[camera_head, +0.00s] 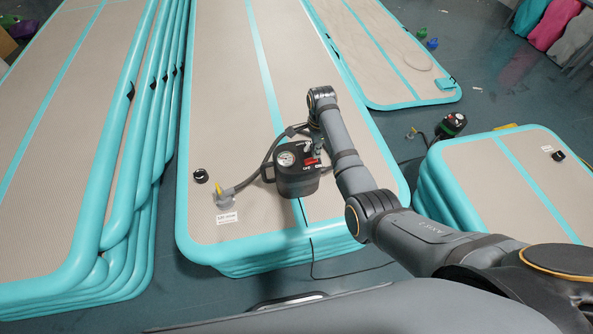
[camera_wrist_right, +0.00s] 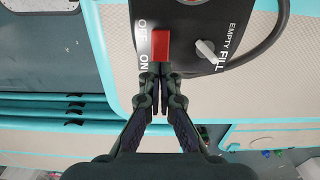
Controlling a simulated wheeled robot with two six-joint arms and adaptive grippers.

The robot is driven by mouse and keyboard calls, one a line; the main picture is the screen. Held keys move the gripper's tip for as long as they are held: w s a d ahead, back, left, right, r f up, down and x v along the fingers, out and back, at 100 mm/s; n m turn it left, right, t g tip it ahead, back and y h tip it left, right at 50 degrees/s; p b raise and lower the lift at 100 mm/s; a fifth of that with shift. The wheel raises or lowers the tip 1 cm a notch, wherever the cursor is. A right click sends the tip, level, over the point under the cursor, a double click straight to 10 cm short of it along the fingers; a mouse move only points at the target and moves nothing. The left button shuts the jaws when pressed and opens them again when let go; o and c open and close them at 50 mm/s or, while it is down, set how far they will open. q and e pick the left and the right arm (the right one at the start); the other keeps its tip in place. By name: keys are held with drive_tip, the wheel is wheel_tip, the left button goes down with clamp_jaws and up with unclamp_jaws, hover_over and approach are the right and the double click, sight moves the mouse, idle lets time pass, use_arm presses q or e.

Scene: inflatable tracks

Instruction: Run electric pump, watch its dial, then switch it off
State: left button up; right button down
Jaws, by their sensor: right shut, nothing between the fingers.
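The electric pump (camera_head: 297,180) is a black cylinder standing on the near end of the middle beige and teal inflatable track. Its round white dial (camera_head: 286,159) faces me; its needle is too small to read. The red switch (camera_wrist_right: 160,45), marked OFF and ON, and a grey EMPTY/FILL lever (camera_wrist_right: 206,49) show in the right wrist view. My right gripper (camera_wrist_right: 160,78) is shut and empty, its fingertips close to the ON end of the switch. I cannot tell whether they touch or which way the switch is set. My left gripper is out of view.
A grey hose (camera_head: 248,178) runs from the pump to a valve (camera_head: 225,199) on the track (camera_head: 225,115). A black cap (camera_head: 201,175) lies nearby. A cable (camera_head: 312,258) trails to the floor. Stacked tracks (camera_head: 85,130) stand at left; another track (camera_head: 520,180) is at right.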

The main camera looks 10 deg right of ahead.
sight(306, 161)
drive_tip(key=shift+f, duration=0.1)
drive_tip(key=shift+f+b, duration=0.55)
drive_tip(key=shift+f, duration=0.4)
drive_tip(key=shift+r+p, duration=0.55)
drive_tip(key=shift+p, duration=0.35)
drive_tip(key=shift+a, duration=0.7)
drive_tip(key=shift+a+p, duration=0.4)
drive_tip(key=shift+a, duration=0.6)
idle(4.3)
